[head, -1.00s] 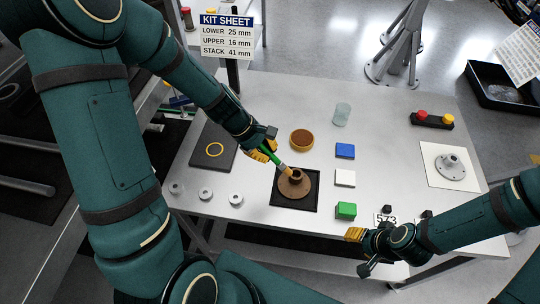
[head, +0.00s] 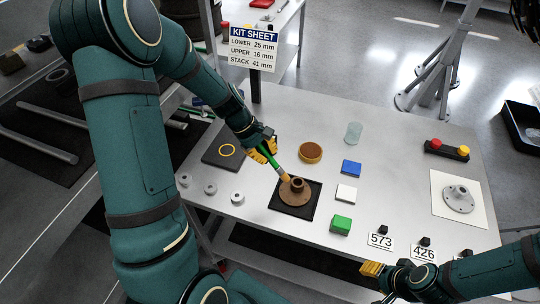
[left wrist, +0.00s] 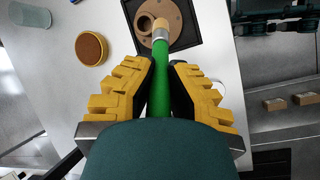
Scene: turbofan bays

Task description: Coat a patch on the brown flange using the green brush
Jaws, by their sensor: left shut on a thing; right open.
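The brown flange (head: 292,197) lies on a black square mat (head: 312,210) on the table, its raised hub upward. My left gripper (head: 263,150) is shut on the green brush (head: 270,158), above and to the left of the flange. The brush slants down, its bristle end at the hub; I cannot tell whether it touches. In the left wrist view the green handle (left wrist: 159,90) sits between the yellow fingers, and its tip overlaps the flange (left wrist: 176,18). My right gripper (head: 371,269) is open and empty, near the table's front edge at lower right.
A round brown-topped dish (head: 311,152) stands behind the flange. Blue (head: 351,168), white (head: 346,193) and green (head: 341,224) blocks stand to its right. A grey flange (head: 458,198) sits on a white sheet. Small metal pieces (head: 210,188) lie at left. A clear cup (head: 353,132) stands behind.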

